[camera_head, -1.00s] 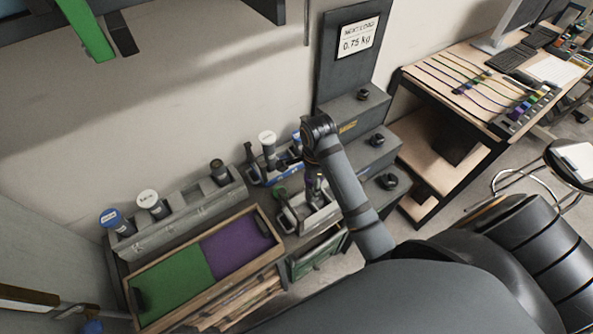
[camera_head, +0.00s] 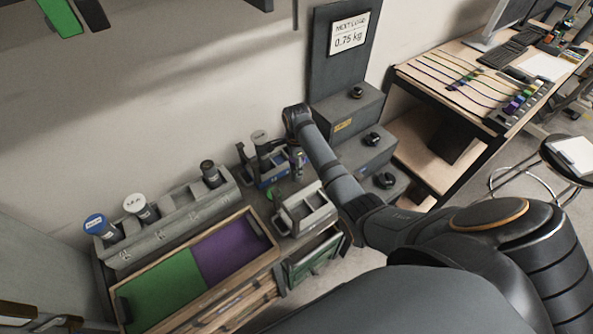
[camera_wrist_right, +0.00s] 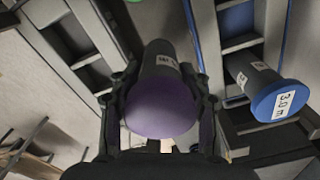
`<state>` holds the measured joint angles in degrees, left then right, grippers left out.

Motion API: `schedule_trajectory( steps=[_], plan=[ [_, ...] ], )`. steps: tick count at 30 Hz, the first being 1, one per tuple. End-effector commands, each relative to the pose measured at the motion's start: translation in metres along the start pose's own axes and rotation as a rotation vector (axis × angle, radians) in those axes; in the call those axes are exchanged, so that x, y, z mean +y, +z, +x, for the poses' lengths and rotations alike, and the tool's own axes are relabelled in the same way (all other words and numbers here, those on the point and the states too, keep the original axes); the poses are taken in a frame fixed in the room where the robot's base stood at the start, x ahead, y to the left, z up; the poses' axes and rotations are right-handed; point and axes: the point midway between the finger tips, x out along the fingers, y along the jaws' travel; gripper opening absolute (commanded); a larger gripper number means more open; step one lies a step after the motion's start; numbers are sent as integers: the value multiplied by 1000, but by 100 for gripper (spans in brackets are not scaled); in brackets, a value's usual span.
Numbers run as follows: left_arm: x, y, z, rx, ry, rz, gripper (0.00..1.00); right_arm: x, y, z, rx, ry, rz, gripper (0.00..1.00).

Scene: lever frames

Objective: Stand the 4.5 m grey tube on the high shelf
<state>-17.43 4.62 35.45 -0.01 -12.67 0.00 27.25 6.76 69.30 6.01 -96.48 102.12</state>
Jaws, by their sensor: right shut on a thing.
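My right gripper (camera_wrist_right: 160,125) is shut on a dark grey tube (camera_wrist_right: 158,62) with a purple end cap (camera_wrist_right: 162,105). The small label on its side is not clearly readable. In the head view the right gripper (camera_head: 299,163) is small, beside the blue caddy (camera_head: 272,180), beyond the grey caddy (camera_head: 308,212). A blue-capped tube (camera_wrist_right: 280,101) marked 3.0 m is at the right of the right wrist view, apart from the held tube. My left gripper is not in view.
A grey rack (camera_head: 178,217) holds blue-capped (camera_head: 95,222), white-capped (camera_head: 134,203) and dark-capped (camera_head: 208,168) tubes. A green and purple tray (camera_head: 205,262) lies in front. Grey steps with black knobs (camera_head: 355,92) stand to the right, below a 0.75 kg sign (camera_head: 349,36).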

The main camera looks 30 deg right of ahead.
Motion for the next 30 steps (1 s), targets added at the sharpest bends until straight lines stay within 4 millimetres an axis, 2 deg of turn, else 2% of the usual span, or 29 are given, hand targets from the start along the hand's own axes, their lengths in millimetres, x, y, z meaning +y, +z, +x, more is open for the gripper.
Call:
schedule_trajectory(
  steps=[3,9,18,19,24,30],
  plan=[
    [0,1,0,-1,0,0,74,-3,0,4,0,2,0,5],
    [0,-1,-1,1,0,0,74,-3,0,33,1,2,0,5],
    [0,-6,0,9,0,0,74,-3,0,36,1,1,0,5],
    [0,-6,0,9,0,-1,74,-2,0,37,1,1,0,48],
    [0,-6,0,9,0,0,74,-2,0,36,1,1,0,71],
    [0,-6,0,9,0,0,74,-2,0,36,1,2,0,71]
  ],
)
